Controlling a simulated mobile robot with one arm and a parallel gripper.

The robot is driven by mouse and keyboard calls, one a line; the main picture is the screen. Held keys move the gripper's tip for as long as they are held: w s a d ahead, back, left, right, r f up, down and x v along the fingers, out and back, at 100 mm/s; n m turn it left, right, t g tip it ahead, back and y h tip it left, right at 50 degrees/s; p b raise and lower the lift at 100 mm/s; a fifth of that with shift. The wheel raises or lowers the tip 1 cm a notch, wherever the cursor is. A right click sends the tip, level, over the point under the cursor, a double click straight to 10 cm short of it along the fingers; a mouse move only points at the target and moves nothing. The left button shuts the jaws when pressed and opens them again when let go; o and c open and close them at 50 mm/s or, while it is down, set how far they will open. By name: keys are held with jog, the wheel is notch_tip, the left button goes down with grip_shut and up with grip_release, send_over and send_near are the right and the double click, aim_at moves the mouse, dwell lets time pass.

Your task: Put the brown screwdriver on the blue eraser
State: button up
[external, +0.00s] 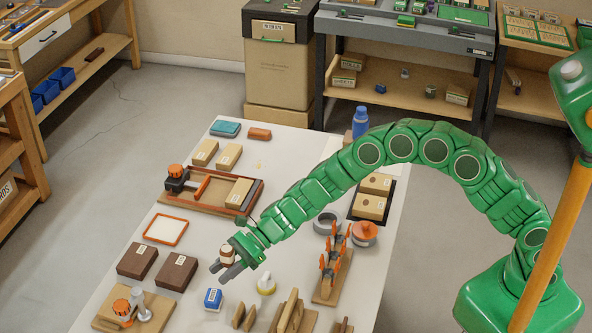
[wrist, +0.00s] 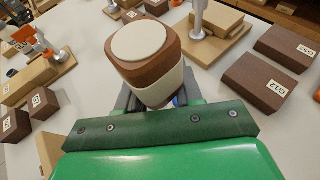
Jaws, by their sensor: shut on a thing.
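My gripper (external: 222,270) is shut on a brown and cream thing (external: 227,256), held above the white table. In the wrist view this thing (wrist: 143,46) is a chunky rounded block with brown and cream bands and a cream top; I take it for the brown screwdriver, seen end-on, but no shaft shows. A small blue block with a white label (external: 213,299), likely the blue eraser, lies on the table just below and in front of my gripper in the external view. In the wrist view the held thing and my fingers (wrist: 154,101) hide most of what is below.
Two dark brown blocks (external: 177,272) lie left of my gripper. A wooden stand with an orange-topped clamp (external: 124,306) is at front left. A yellow-white bottle (external: 266,284), wooden slats (external: 290,311) and a rack of orange-handled tools (external: 333,268) stand to the right.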

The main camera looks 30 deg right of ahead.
send_over(208, 298)
jog(key=shift+f, duration=4.6)
jog(key=shift+f, duration=0.15)
jog(key=o, duration=1.1)
jog(key=shift+c, duration=0.2)
jog(key=shift+w+r, duration=0.1)
jog(key=shift+r, duration=0.1)
jog(key=v, duration=1.2)
